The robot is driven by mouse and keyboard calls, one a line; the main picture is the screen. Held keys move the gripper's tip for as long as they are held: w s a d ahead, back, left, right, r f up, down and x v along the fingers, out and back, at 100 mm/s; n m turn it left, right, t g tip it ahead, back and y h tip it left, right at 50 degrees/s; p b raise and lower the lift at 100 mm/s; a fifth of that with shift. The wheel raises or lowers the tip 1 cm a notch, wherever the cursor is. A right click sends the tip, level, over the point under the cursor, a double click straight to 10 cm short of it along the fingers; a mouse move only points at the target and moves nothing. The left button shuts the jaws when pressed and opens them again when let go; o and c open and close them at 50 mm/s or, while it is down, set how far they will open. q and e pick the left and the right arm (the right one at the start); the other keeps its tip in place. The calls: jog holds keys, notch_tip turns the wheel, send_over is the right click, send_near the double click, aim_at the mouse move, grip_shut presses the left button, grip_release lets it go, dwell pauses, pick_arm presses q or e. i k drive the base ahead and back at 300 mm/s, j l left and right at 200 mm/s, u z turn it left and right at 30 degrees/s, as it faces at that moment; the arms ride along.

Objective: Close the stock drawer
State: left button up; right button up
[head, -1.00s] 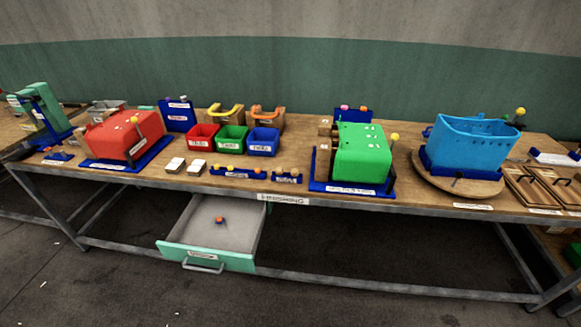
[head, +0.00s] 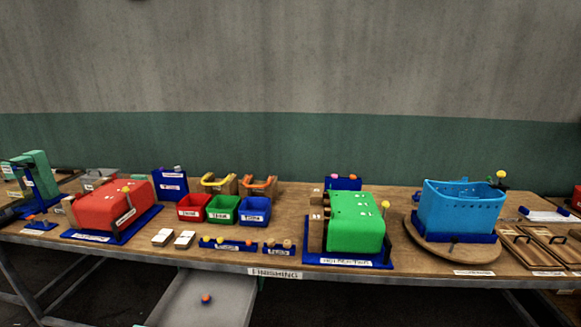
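The stock drawer (head: 205,299) is pulled out from under the front edge of the workbench, left of the middle of the head view. Its grey inside shows, with a small orange and blue piece (head: 206,299) lying in it. The drawer's front panel and handle are cut off by the bottom of the picture. Neither of my grippers is in view.
The workbench (head: 225,262) runs across the view. On it stand a red press (head: 108,205), a green press (head: 354,222), red, green and blue bins (head: 224,208), and a light-blue tub (head: 459,208) on a round wooden base. Dark floor shows below.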

aim_at(207, 304)
jog(key=u, duration=1.1)
